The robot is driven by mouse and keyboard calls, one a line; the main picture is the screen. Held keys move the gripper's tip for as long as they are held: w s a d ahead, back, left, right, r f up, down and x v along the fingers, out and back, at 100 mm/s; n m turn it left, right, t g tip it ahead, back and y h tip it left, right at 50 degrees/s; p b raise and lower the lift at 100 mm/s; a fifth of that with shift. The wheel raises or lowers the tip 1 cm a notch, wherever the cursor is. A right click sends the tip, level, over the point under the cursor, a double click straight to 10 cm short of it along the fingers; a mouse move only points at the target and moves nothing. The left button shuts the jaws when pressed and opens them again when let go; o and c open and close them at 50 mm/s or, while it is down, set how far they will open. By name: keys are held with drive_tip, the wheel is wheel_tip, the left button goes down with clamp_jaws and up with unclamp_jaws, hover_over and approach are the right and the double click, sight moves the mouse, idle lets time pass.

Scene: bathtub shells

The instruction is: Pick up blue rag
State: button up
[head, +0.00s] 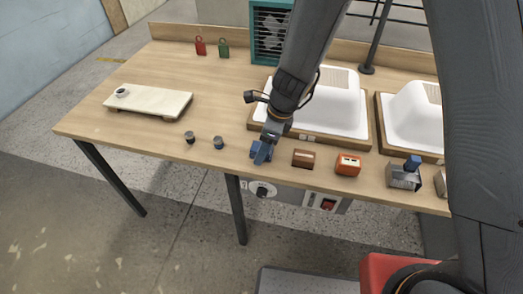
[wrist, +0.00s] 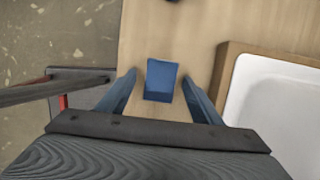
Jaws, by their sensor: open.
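The blue rag (wrist: 161,80) is a small folded blue piece on the wooden table. In the wrist view it lies between the two blue fingers of my gripper (wrist: 158,78), with a gap on either side. The fingers are open and do not pinch it. In the head view my gripper (head: 263,148) is low over the table's front part, left of a brown block. There the rag cannot be told clearly from the blue fingers.
A white tub shell (head: 342,105) in a wooden frame stands right of my gripper. Two small dark cups (head: 219,143) stand to the left, with a pale board (head: 148,101) beyond. A brown block (head: 303,158) and an orange box (head: 348,165) stand close on the right.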

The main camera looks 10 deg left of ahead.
drive_tip(key=c, duration=1.1)
wheel_tip(320, 180, up, 10)
drive_tip(key=shift+r, duration=0.1)
drive_tip(key=shift+c, duration=0.2)
drive_tip(key=o, duration=0.4)
drive_tip(key=c, duration=0.3)
